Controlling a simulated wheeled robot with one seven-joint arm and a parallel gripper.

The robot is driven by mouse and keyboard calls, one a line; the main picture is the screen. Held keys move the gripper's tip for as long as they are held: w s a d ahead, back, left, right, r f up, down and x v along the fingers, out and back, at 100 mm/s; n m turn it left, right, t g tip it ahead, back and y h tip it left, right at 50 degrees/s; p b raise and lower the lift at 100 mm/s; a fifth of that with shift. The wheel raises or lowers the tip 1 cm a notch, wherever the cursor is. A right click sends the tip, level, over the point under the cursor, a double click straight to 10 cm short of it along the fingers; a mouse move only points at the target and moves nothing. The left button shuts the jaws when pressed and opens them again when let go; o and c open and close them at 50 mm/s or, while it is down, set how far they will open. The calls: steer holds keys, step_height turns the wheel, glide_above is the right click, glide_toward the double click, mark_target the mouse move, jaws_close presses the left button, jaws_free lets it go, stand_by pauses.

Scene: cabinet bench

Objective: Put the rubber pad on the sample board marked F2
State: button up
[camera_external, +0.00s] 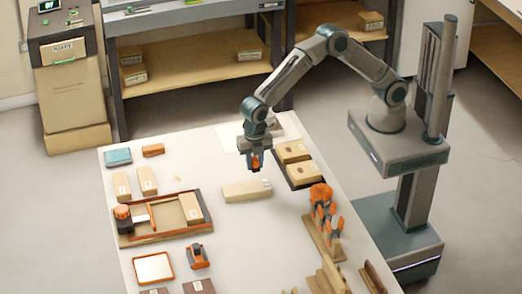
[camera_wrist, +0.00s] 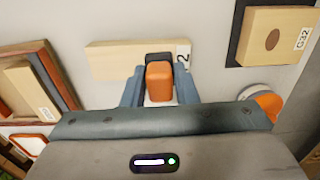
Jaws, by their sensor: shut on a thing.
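My gripper (camera_external: 255,160) is shut on an orange block (camera_wrist: 159,82) with a dark part at its far end. I cannot tell for certain whether this is the rubber pad. The block also shows under the gripper in the external view (camera_external: 255,161). A pale wooden board (camera_external: 245,191) lies on the table below and just in front of the gripper. It shows in the wrist view (camera_wrist: 112,60), partly behind the held block. Its white label shows a "2"; the rest of the mark is hidden. Whether block and board touch is unclear.
A dark tray (camera_external: 296,184) with two wooden blocks stands right of the gripper; one block (camera_wrist: 272,38) reads G32. An orange-topped rack (camera_external: 322,215) is at front right. A wooden tray (camera_external: 150,237) lies left. Bare table surrounds the board.

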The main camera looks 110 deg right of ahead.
mark_target(255, 186)
steer(key=shift+w+a+f, duration=0.15)
steer(key=shift+a+f, duration=0.25)
steer(key=shift+a, duration=0.15)
steer(key=shift+w+a+f, duration=0.15)
steer(key=shift+a+f, duration=0.2)
steer(key=shift+a, duration=0.15)
steer(key=shift+d+f+p, duration=0.1)
steer(key=shift+f+p, duration=0.3)
steer(key=shift+f, duration=1.45)
steer(key=shift+f, duration=0.1)
steer(key=shift+f, duration=0.15)
steer(key=o, duration=1)
